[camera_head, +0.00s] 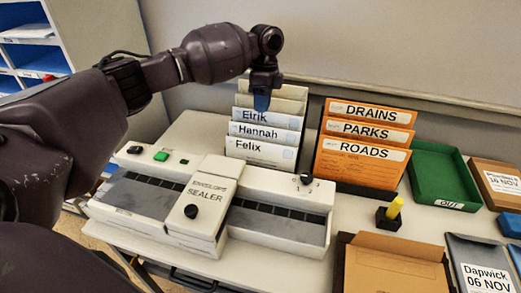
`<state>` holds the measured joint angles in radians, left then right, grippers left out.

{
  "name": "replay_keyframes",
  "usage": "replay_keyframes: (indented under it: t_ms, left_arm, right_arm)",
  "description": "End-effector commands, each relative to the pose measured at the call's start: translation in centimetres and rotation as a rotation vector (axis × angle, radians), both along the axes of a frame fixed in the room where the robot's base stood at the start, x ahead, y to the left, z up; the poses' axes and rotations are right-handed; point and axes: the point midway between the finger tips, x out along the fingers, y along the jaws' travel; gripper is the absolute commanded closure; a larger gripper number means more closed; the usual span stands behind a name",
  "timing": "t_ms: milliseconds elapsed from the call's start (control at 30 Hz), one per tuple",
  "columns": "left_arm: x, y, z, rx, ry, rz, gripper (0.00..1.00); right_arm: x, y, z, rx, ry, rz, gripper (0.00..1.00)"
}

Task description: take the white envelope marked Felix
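The white envelope marked Felix (262,157) stands at the front of a rack of white envelopes at the back of the table. Behind it stand the envelopes marked Hannah (280,135) and Eirik (285,120), and plain cream-topped ones. My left gripper (261,101) points down over the rack, in front of the rear envelopes and above the Felix label in the picture. Its blue tip partly covers the area above the Eirik label. I cannot tell if its fingers are apart or whether it touches an envelope. My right gripper is not in view.
An envelope sealer (205,212) lies in front of the rack. Orange folders marked Drains, Parks and Roads (360,165) stand to the right.

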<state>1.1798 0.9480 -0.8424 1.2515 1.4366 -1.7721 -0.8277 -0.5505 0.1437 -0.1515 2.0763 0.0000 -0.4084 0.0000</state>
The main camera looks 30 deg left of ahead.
Motion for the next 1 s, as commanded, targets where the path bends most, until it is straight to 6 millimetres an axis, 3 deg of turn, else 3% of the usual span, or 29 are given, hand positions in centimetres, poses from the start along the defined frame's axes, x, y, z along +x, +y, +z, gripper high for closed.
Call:
replay_keyframes:
  t_ms: [367,667,1000]
  left_arm:
    - [-0.8,-0.2,-4.3,0.001,0.003,0.001,0.82]
    - [-1.3,-0.4,-6.3,0.002,0.002,0.001,0.82]
    - [-2.2,-0.8,-10.4,0.001,0.002,0.001,0.82]
  right_arm:
    - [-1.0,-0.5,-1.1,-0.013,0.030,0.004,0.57]
    - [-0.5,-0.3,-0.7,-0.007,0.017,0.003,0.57]
    - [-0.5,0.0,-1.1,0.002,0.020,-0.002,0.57]
